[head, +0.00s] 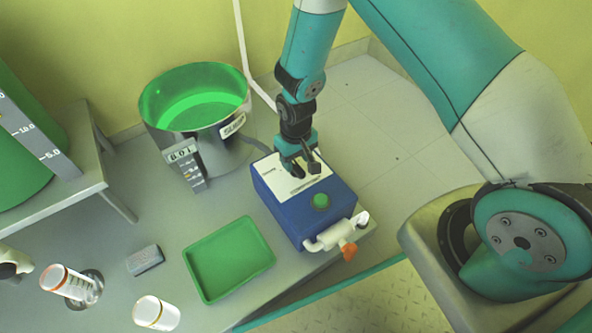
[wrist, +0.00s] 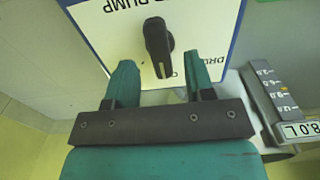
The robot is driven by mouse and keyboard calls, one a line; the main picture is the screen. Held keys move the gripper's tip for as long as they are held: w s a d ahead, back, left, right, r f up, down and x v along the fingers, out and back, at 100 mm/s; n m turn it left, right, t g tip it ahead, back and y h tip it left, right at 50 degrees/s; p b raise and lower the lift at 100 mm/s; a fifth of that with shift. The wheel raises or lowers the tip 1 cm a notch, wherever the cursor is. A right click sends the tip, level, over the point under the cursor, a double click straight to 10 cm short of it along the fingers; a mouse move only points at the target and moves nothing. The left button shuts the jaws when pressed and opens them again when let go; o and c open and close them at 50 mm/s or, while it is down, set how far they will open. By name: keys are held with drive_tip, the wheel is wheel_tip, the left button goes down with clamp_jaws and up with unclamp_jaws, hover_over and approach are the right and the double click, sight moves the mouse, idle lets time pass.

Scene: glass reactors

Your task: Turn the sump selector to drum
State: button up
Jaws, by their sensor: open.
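The sump selector is a black lever knob (wrist: 157,45) on a white panel (wrist: 203,25) with a blue border. Its long handle runs nearly up and down in the wrist view, with a small pale mark near its lower end. In the head view my gripper (head: 301,165) is over the blue box (head: 285,205), hiding the knob.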

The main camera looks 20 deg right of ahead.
drive_tip(key=shift+f+b, duration=0.4)
drive_tip(key=shift+f, duration=0.9)
clamp_jaws()
drive_tip(key=shift+r+n+p, duration=0.2)
drive_tip(key=shift+n+p, duration=0.2)
drive_tip(key=shift+p, duration=0.15)
drive_tip(key=n+p, duration=0.6)
drive_tip(key=n, duration=0.2)
drive_tip(key=shift+f, duration=0.1)
drive_tip(key=shift+p, duration=0.3)
